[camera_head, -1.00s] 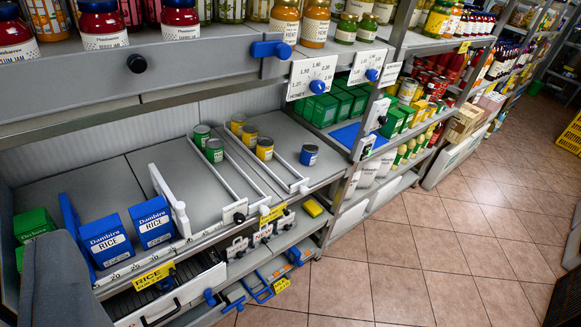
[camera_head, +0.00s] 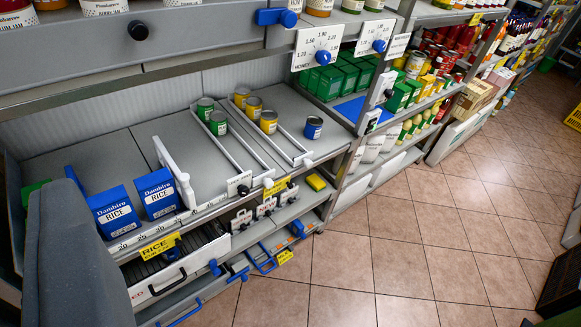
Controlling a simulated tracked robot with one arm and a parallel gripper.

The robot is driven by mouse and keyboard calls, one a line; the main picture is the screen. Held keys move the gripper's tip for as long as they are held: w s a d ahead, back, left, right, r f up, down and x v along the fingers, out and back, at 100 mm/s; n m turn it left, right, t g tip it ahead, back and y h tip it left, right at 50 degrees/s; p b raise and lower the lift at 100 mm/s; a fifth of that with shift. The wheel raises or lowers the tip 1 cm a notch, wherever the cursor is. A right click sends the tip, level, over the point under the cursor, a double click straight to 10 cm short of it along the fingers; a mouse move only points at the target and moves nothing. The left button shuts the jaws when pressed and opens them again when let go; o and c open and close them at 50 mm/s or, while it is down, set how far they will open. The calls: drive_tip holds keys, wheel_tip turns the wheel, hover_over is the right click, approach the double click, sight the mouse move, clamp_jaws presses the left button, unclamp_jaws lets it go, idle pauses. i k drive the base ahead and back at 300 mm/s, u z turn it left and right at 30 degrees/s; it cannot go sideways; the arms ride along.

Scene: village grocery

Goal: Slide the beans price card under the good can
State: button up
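Small cans stand on the grey middle shelf. Two green cans (camera_head: 218,123) stand in the left lane and several yellow cans (camera_head: 268,122) in the lane beside it. A lone blue can (camera_head: 314,127) stands right of the lanes. I cannot tell which can is the good one. Another yellow card (camera_head: 285,257) is lower down. Their print is too small to read, so I cannot tell which is the beans card. My gripper is not in view.
Blue rice boxes (camera_head: 157,194) stand left of a white divider (camera_head: 175,172), above a yellow RICE card (camera_head: 160,247). A large dark grey form (camera_head: 75,255) blocks the lower left. An upper shelf (camera_head: 120,50) overhangs the back. The tiled floor (camera_head: 400,240) is clear.

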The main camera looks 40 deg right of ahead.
sight(284, 183)
drive_tip(key=u, duration=1.15)
drive_tip(key=k, duration=1.1)
drive_tip(key=z, duration=1.65)
drive_tip(key=i, duration=1)
drive_tip(key=z, duration=0.05)
